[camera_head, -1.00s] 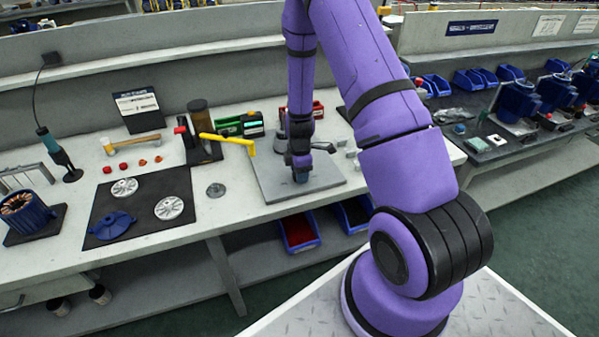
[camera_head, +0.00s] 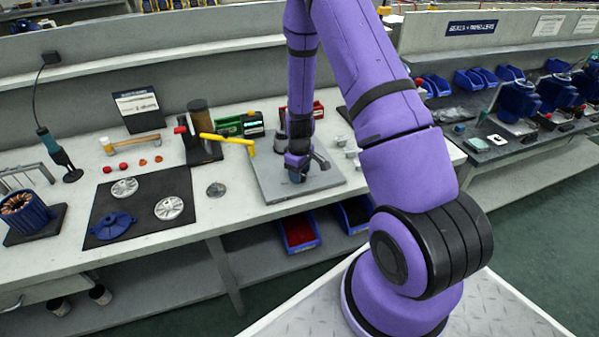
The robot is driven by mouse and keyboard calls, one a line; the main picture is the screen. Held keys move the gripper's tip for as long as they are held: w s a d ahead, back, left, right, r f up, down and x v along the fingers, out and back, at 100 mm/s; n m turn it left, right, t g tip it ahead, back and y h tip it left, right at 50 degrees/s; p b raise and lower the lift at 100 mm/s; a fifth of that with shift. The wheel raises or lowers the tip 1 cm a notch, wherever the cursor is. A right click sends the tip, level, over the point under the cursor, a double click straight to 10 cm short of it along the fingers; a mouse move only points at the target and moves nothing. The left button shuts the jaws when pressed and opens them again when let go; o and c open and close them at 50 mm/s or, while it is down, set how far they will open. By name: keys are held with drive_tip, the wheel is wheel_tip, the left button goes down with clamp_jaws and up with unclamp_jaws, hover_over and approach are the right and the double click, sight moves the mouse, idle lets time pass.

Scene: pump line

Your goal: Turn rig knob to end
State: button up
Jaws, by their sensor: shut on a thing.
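A grey rig plate (camera_head: 267,181) lies on the workbench. My gripper (camera_head: 297,176) is low over the middle of this plate, pointing down. It is shut on a small dark blue knob (camera_head: 296,178), of which only a little shows below the jaws. The rest of the knob is hidden by my gripper, and I cannot tell how far it is turned.
A yellow-handled lever (camera_head: 228,139) sticks out left of the plate. Small grey metal parts (camera_head: 343,142) stand at the plate's back right. A black mat (camera_head: 143,224) with pump parts lies to the left. Blue and red bins (camera_head: 300,236) sit below the bench.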

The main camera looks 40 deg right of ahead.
drive_tip(key=m, duration=1.2)
drive_tip(key=shift+m, duration=0.4)
drive_tip(key=m, duration=1.2)
drive_tip(key=shift+m, duration=0.3)
drive_tip(key=o, duration=0.9)
wheel_tip(320, 180, up, 11)
drive_tip(key=shift+f, duration=0.1)
